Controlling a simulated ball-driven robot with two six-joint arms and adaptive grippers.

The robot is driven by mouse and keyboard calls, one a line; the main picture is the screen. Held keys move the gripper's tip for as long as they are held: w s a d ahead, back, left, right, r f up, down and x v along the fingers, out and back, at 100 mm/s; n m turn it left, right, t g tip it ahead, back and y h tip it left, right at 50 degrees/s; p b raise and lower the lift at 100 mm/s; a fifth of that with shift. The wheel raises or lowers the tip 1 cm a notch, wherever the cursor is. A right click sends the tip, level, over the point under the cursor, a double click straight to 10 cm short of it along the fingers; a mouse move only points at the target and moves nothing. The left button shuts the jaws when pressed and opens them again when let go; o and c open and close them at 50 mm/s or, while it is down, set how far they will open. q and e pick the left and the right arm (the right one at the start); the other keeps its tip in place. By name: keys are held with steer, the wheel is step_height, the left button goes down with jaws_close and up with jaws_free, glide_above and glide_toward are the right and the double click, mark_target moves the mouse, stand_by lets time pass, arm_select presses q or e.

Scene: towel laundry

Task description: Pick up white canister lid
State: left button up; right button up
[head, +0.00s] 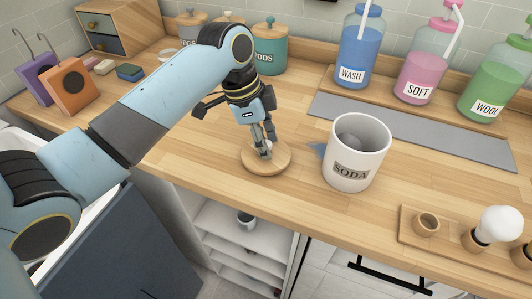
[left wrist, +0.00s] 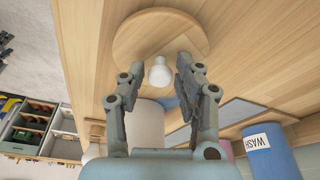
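The canister lid is a round wooden disc (head: 282,160) with a small white knob, lying flat on the counter. The left wrist view shows the lid (left wrist: 135,38) and its white knob (left wrist: 160,73). My left gripper (head: 266,147) points down over the lid. Its fingers (left wrist: 158,76) are open, one on each side of the knob, with gaps visible in the wrist view. The white SODA canister (head: 342,183) stands uncovered to the right of the lid, with something grey inside. It also shows in the left wrist view (left wrist: 145,128). My right gripper is not in view.
A wooden tray (head: 446,240) with cups and a white round-headed item (head: 500,224) is at right. WASH (head: 360,50), SOFT (head: 428,78) and WOOL (head: 494,85) bottles stand behind a grey mat (head: 420,135). A teal PODS canister (head: 270,52) is behind my arm.

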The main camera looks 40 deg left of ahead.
arm_select(q)
jaws_close()
